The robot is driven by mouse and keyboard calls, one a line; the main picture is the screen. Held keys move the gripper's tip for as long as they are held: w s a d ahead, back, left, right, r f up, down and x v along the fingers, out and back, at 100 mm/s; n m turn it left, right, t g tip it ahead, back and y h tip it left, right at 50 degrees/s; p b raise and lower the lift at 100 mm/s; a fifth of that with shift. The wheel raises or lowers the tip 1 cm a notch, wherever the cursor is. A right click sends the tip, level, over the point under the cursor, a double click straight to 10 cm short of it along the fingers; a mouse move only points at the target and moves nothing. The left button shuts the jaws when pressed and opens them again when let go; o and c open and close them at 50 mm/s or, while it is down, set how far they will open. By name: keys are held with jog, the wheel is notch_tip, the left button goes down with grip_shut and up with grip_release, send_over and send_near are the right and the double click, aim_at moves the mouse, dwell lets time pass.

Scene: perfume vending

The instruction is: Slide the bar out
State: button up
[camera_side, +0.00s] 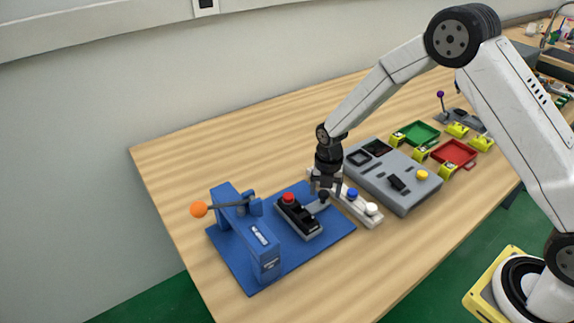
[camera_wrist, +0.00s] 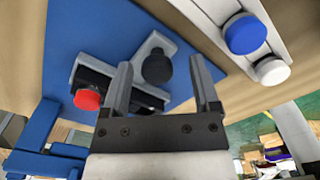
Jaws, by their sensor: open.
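A grey box with a red button (camera_side: 289,198) and a black top stands on a blue base plate (camera_side: 340,222). A grey bar (camera_side: 317,208) with a round black knob (camera_side: 324,196) sticks out from the box's right side. In the wrist view the bar (camera_wrist: 142,52) and knob (camera_wrist: 157,66) show beside the red button (camera_wrist: 87,99). My gripper (camera_side: 326,186) points down over the knob. In the wrist view its open fingers (camera_wrist: 162,66) appear on either side of the knob. I cannot tell whether they touch it.
A white strip (camera_side: 358,207) with blue and white buttons is close on the right. A grey panel (camera_side: 408,194) and green and red trays (camera_side: 454,153) lie farther right. The table's front edge is clear.

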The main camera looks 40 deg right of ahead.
jog(key=shift+r, duration=0.1)
jog(key=shift+r, duration=3.85)
jog(key=shift+s, duration=0.1)
jog(key=shift+s+r+m, duration=0.15)
jog(key=shift+m, duration=0.25)
jog(key=s+d+r+m+t, duration=0.1)
jog(key=s+r+m, duration=0.1)
jog(key=s+m, duration=0.7)
jog(key=s+d+r+m+t, duration=0.1)
jog(key=s+r+m, duration=0.1)
jog(key=s+m, duration=0.7)
jog(key=shift+s+r+m+t, duration=0.2)
jog(key=shift+r+m+t, duration=0.15)
jog(key=shift+m, duration=3.75)
